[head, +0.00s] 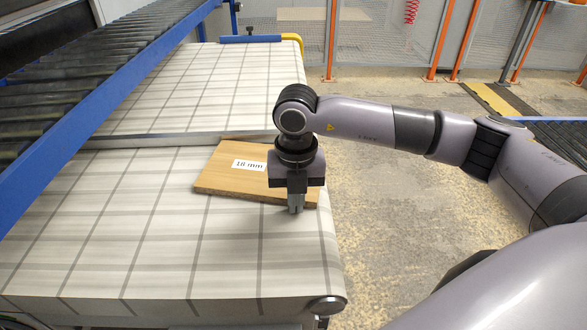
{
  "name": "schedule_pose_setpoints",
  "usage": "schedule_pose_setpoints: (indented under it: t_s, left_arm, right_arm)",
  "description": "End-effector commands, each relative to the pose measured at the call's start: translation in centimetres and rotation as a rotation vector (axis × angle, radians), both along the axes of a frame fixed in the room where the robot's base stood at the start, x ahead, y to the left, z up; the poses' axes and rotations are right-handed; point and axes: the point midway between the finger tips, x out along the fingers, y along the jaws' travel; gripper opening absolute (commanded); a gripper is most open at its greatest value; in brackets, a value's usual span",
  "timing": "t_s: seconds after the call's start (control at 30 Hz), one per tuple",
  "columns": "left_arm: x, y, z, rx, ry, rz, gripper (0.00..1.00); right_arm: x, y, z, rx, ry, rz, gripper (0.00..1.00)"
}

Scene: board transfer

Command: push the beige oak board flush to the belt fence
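The beige oak board (228,180) lies flat on the belt, with a white "18 mm" label on top. The belt fence (180,140) is a metal bar running across the belt behind it. The board sits at an angle to the fence: its far left corner is at or very near the bar, and its near edge slants toward me on the right. My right gripper (296,208) points down at the board's near edge, right of its middle, with its fingers together. Contact is not clear. My arm hides the far right part of the board. My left gripper is out of view.
The checked, pale belt (120,240) is clear left of and in front of the board. A blue-framed roller conveyor (90,90) runs along the left. The belt's right edge is close to the board, with open floor (400,220) beyond. Mesh fencing with orange posts stands behind.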

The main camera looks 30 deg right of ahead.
Motion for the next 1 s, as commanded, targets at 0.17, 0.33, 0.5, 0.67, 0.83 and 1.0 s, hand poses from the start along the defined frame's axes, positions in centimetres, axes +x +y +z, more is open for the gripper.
schedule_pose_setpoints:
  t_s: [0.17,0.33,0.5,0.67,0.83,1.0]
  left_arm:
    - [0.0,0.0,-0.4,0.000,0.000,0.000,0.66]
    - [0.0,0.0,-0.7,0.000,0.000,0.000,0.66]
    - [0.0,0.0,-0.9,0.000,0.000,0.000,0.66]
    - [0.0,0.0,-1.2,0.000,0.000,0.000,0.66]
    - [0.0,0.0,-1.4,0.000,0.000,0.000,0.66]
    - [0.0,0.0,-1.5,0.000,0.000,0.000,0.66]
  right_arm:
    - [1.1,-0.4,0.1,0.003,-0.010,-0.003,0.00]
    - [1.9,-0.8,0.1,0.003,-0.010,-0.003,0.00]
    - [2.6,-1.1,0.1,0.003,-0.010,-0.004,0.00]
    - [3.3,-1.5,0.1,0.003,-0.010,-0.004,0.00]
    - [4.1,-1.9,0.1,0.002,-0.009,-0.004,0.00]
    - [4.4,-2.1,0.2,0.001,-0.011,-0.003,0.00]
